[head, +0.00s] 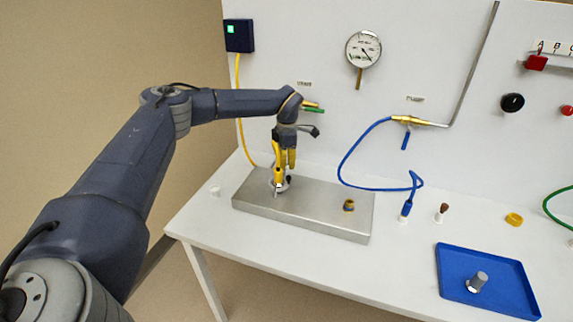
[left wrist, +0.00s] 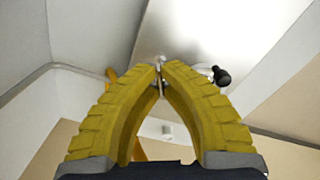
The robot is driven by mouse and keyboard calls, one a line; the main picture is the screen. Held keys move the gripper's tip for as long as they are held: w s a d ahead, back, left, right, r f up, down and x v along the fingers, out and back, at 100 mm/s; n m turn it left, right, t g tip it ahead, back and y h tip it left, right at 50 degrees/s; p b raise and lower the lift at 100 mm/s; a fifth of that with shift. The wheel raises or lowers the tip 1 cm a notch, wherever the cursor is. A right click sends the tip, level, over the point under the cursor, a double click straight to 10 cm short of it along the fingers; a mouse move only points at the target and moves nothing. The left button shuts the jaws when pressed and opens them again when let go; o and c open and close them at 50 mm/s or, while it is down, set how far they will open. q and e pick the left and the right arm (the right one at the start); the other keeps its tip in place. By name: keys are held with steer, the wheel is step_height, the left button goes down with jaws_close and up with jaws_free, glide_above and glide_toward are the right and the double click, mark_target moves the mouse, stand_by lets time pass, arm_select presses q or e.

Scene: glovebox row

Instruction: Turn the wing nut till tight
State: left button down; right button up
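The steel block (head: 310,208) lies on the white bench. A small round grey fitting (head: 287,183) sits at its left end, partly hidden by my left gripper (head: 279,180). My left gripper points down over this fitting with its yellow fingers close together. In the left wrist view, the fingertips (left wrist: 162,67) nearly meet around a thin light metal piece (left wrist: 160,78), which looks like the wing nut. Most of it is hidden between the fingers. A black knob (left wrist: 221,76) shows just right of the fingertips. My right gripper is not in view.
A brass fitting (head: 349,205) stands on the block's right end. A blue hose (head: 345,165) loops behind it. A blue tray (head: 510,290) with a grey cylinder (head: 477,281) lies at the front right. A gauge (head: 363,49) hangs on the back panel.

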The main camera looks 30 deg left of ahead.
mark_target(287, 165)
arm_select(q)
steer(key=m, duration=0.5)
steer(key=shift+s, duration=0.1)
steer(key=shift+m, duration=0.4)
stand_by(0.3)
steer(key=c, duration=1.6)
jaws_free()
steer(key=shift+r, duration=0.1)
step_height(287, 165, up, 12)
